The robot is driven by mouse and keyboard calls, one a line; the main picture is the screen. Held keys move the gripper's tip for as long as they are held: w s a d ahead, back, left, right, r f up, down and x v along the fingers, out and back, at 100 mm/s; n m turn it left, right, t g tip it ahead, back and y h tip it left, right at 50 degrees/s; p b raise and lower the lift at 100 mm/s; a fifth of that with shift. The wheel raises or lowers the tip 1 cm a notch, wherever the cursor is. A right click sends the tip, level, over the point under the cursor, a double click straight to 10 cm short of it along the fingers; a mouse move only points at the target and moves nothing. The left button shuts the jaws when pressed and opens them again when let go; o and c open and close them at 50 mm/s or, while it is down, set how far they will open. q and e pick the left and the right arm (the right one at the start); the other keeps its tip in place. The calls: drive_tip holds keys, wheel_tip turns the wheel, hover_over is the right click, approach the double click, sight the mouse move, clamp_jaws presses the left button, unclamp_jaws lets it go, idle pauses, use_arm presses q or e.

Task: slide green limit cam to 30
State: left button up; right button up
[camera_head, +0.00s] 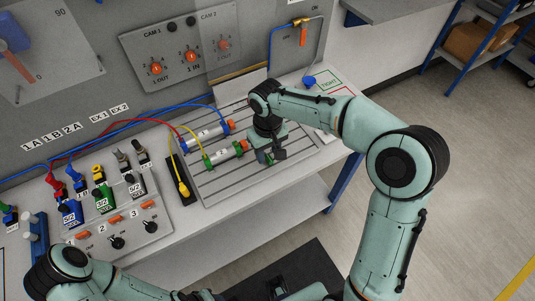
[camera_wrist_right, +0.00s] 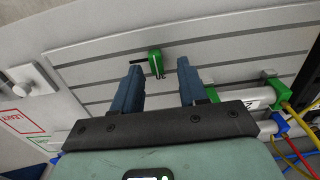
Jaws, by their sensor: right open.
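The green limit cam (camera_wrist_right: 155,63) is a small green block with a dark pin on its left side. It sits on the grey slotted plate (camera_wrist_right: 105,58) in the right wrist view. My right gripper (camera_wrist_right: 158,80) is open and empty. Its two dark blue fingers point at the plate on either side of the cam, which shows in the gap just beyond the fingertips. In the head view my right gripper (camera_head: 271,157) is low over the right part of the plate, and the cam is hard to make out there. Of my left arm only links show at the bottom.
Two cylinders, an upper one (camera_head: 205,133) with blue ends and a lower one (camera_head: 226,155) with green ends, lie left of my right gripper. Hoses run to them. A yellow plug (camera_head: 183,188) and a valve panel (camera_head: 125,220) are further left. The plate's front is clear.

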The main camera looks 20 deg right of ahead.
sight(267, 159)
use_arm(q)
drive_tip(key=shift+w+r+p, duration=0.3)
drive_tip(key=shift+r+p, duration=0.1)
drive_tip(key=shift+r, duration=0.1)
drive_tip(key=shift+w+r+p, duration=0.25)
drive_tip(key=shift+r+p, duration=0.1)
drive_tip(key=shift+r, duration=0.15)
use_arm(e)
wheel_tip(267, 159, up, 11)
drive_tip(key=shift+a, duration=0.1)
